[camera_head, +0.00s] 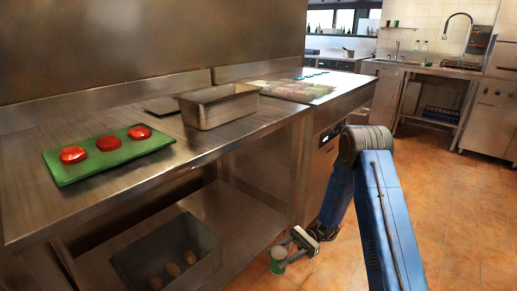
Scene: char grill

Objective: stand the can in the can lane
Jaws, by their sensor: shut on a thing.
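The can (278,262) is small and green with a pale top, low in the view in front of the steel counter. My gripper (288,248) is shut on it, near the front edge of the lower shelf. The can looks roughly upright. Whether it hangs free or touches anything beneath cannot be told. I cannot pick out the can lane in this view.
A green tray (70,178) with 3 red round patties and an empty steel pan (188,108) stand on the counter (205,150). A grey bin (128,272) with several brown round items sits on the lower shelf (240,215). Orange tiled floor (450,225) lies open at right.

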